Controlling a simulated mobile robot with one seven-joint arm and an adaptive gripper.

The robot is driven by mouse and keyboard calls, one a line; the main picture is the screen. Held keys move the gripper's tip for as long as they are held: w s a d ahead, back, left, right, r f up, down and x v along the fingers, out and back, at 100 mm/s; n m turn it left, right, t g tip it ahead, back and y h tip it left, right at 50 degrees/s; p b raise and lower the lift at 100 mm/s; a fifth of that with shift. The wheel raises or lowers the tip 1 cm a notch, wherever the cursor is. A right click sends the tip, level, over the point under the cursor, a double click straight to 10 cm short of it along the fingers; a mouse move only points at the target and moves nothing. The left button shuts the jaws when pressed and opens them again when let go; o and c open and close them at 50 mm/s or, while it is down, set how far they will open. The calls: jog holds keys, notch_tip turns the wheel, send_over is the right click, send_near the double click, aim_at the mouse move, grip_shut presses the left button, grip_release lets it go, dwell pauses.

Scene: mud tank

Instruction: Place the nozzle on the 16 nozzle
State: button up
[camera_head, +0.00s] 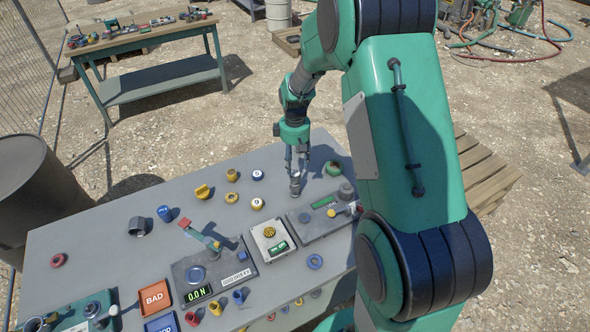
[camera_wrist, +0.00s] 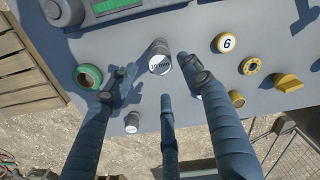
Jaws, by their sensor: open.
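My gripper (camera_head: 297,170) is open and points down over the right back part of the grey table. In the wrist view its fingers (camera_wrist: 158,88) are spread, with nothing held between them. A short grey cylindrical fitting (camera_wrist: 160,57) with a lettered pale end stands just beyond the fingertips, between the left and right fingers; the lettering is too small to read surely. It shows under my gripper in the head view (camera_head: 295,188). A smaller grey fitting (camera_wrist: 132,121) stands nearer the table edge. I cannot tell which piece is the 16 nozzle.
Yellow parts (camera_head: 231,197) and numbered caps (camera_head: 257,204) stand left of my gripper. A green ring-shaped part (camera_head: 333,168) is to its right.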

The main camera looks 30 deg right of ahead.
jog(key=shift+r, duration=2.25)
notch_tip(320, 180, up, 11)
jog(key=m+t, duration=0.1)
send_over(295, 173)
jog(key=s+a, duration=0.5)
jog(key=s+a+r+m+t, duration=0.2)
jog(key=s+a+r, duration=0.3)
jog(key=s+r, duration=0.45)
jog(key=s+a+r+m+t, duration=0.1)
jog(key=s+a+r, duration=0.2)
jog(key=s, duration=0.7)
jog(key=s+a+r+m+t, duration=0.1)
jog(key=s+a+r+m, duration=0.1)
jog(key=s, duration=0.7)
jog(key=shift+s+a+r+t, duration=0.35)
jog(key=shift+a+r, duration=0.15)
jog(key=shift+r, duration=0.1)
jog(key=shift+f, duration=0.1)
